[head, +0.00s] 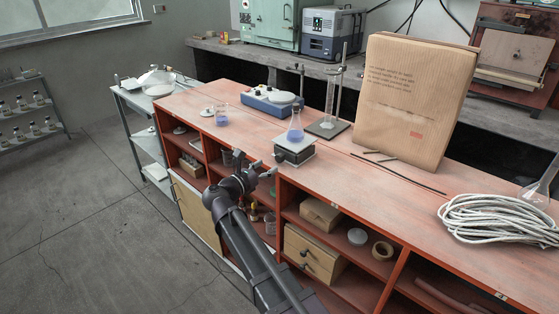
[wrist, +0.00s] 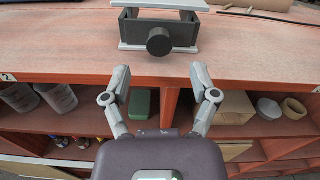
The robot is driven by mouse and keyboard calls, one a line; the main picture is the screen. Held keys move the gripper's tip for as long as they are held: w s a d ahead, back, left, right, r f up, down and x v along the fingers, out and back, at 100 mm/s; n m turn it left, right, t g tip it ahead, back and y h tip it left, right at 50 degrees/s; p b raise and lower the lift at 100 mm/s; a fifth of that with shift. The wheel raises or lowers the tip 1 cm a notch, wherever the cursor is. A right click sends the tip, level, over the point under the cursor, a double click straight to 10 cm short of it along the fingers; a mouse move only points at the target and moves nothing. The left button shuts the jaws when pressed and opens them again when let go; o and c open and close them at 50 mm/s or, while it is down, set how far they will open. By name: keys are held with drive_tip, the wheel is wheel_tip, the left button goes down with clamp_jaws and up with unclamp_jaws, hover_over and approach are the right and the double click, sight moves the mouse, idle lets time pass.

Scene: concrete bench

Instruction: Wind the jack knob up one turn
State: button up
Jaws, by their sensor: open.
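The lab jack (head: 294,150) stands near the front edge of the red bench, with a flask of blue liquid (head: 295,126) on its top plate. In the wrist view the jack (wrist: 130,30) shows its dark frame, pale top and base plates, and a round black knob (wrist: 159,41) facing me. My gripper (wrist: 158,80) is open and empty, its two fingers spread below and in front of the knob, apart from it. In the head view my gripper (head: 256,176) is just off the bench front, short of the jack.
A beaker of blue liquid (head: 221,117) and a blue hotplate (head: 272,101) stand left and behind. A large paper bag (head: 410,100), thin rods (head: 400,173) and a rope coil (head: 495,218) lie to the right. Open shelves (head: 340,225) sit below the bench top.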

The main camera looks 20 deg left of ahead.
sight(278, 160)
drive_tip(key=shift+x, duration=2.75)
clamp_jaws()
drive_tip(key=shift+d, duration=0.3)
drive_tip(key=shift+a, duration=0.2)
